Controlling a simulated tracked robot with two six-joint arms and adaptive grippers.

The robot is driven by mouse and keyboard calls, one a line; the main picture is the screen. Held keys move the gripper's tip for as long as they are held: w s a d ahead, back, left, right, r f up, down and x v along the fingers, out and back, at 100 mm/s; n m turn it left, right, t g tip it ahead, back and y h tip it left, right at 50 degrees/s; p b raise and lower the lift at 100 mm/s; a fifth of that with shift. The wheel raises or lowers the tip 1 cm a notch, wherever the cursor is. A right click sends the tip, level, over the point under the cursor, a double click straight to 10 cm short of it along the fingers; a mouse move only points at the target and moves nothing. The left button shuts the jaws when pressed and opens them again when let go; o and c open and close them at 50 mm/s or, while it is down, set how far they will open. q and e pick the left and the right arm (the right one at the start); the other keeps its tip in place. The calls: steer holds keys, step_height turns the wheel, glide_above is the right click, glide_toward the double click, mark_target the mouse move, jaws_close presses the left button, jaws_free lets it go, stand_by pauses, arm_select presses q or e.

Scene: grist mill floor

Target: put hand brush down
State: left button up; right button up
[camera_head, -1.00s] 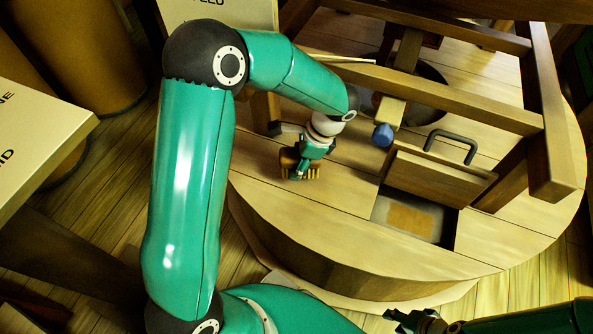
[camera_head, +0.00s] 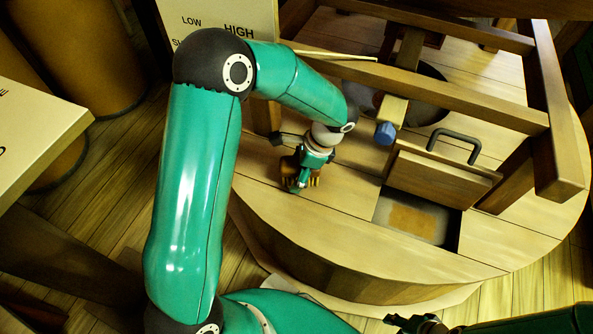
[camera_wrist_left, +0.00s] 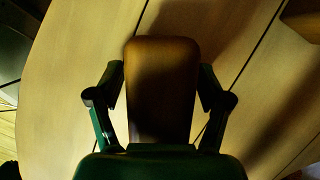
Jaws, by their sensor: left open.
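The hand brush (camera_head: 289,164) lies on the round wooden floor of the mill casing, in the left part of its top. The gripper hides part of the brush. My right gripper (camera_head: 410,323) shows only partly at the bottom edge, dark and away from the brush.
A wooden hatch board with a dark handle (camera_head: 455,146) stands beside an open square hole (camera_head: 415,218) right of the brush. Wooden beams (camera_head: 430,90) and a blue-ended peg (camera_head: 385,133) are behind. A sign (camera_head: 215,22) stands at the upper left. Bare boards lie between brush and hole.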

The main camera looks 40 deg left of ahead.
arm_select(q)
steer(key=shift+r, duration=0.15)
steer(key=p+v, duration=0.4)
steer(key=v, duration=0.8)
steer(key=shift+p, duration=0.3)
